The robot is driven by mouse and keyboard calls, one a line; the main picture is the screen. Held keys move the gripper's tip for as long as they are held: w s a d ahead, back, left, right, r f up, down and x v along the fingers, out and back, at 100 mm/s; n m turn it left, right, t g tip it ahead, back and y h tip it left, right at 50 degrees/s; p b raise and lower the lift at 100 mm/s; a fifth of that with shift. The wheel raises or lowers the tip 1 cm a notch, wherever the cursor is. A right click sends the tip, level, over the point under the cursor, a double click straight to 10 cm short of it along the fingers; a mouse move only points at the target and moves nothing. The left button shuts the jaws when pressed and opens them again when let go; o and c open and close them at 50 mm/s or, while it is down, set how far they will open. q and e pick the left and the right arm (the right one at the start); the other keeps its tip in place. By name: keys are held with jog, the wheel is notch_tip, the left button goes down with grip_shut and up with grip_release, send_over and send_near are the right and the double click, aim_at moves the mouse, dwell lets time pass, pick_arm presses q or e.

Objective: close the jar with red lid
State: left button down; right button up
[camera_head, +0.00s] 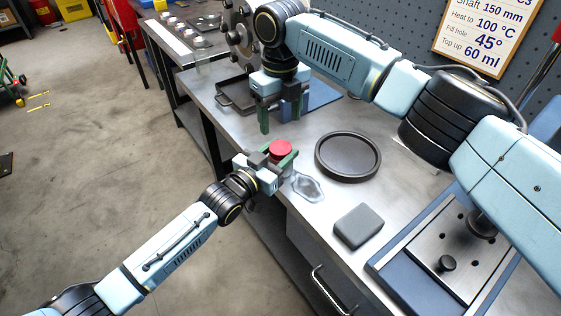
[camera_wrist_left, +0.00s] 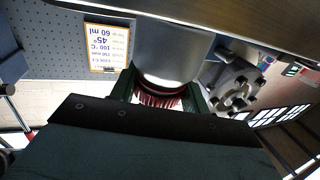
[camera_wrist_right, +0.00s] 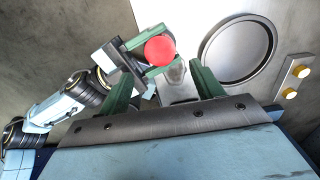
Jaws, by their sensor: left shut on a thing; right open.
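The red lid (camera_head: 281,150) is between the green fingers of my left gripper (camera_head: 273,158), near the front edge of the bench. In the left wrist view, the lid's ribbed red side (camera_wrist_left: 155,98) lies between the fingers, against a pale greyish jar body (camera_wrist_left: 172,55). Whether the lid is fully seated cannot be told. My right gripper (camera_head: 281,112) is open and empty, pointing down above the bench, behind the lid. In the right wrist view, the lid's round top (camera_wrist_right: 160,50) shows beyond its open fingers (camera_wrist_right: 163,85).
A round dark tray (camera_head: 348,177) lies right of the lid. A pale translucent patch (camera_head: 308,187) is on the bench beside it. A grey block (camera_head: 358,226) and a blue-framed plate with holes (camera_head: 425,262) are nearer. A square dark tray (camera_head: 224,99) lies behind.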

aim_at(281, 147)
notch_tip(281, 147, down, 8)
jog(key=shift+r, duration=0.1)
dwell(0.4)
jog(key=c, duration=0.9)
jog(key=o, duration=1)
jog(key=shift+c, duration=0.2)
jog(key=shift+r, duration=2.25)
